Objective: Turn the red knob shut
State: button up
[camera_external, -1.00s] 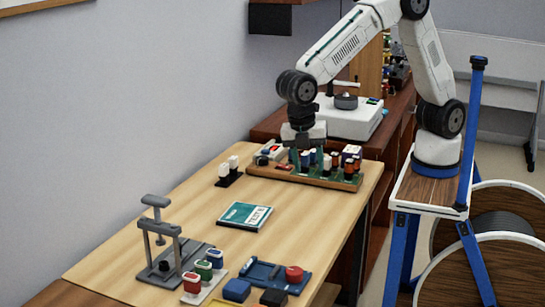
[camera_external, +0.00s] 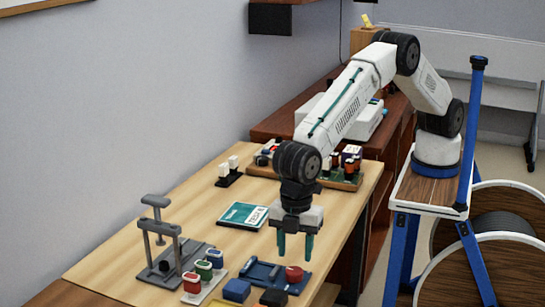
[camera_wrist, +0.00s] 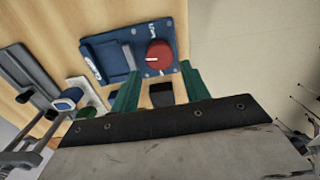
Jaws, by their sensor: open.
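The red knob (camera_external: 294,274) sits on the right part of a blue plate (camera_external: 262,268) near the front right of the light wood table. In the wrist view the round red knob (camera_wrist: 159,57) carries a white mark and stands on the blue plate (camera_wrist: 97,54) beside a grey strip. My gripper (camera_external: 295,252) is open and empty, pointing down above and slightly behind the knob. In the wrist view its two green fingers (camera_wrist: 160,88) show below the knob, apart from it, with a black block (camera_wrist: 161,94) seen between them.
A grey press (camera_external: 163,240) stands at the left. Red, green and blue buttons (camera_external: 203,269) sit on a white strip. A blue block (camera_external: 237,290) and black block (camera_external: 273,297) lie in front of the plate. A teal booklet (camera_external: 243,215) lies behind. The table's right edge is close.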

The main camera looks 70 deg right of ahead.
aim_at(294, 270)
notch_tip(294, 270, down, 5)
jog(key=shift+f, duration=0.1)
dwell(0.3)
jog(key=c, duration=0.7)
jog(key=m, duration=0.4)
jog(key=shift+m, duration=2.6)
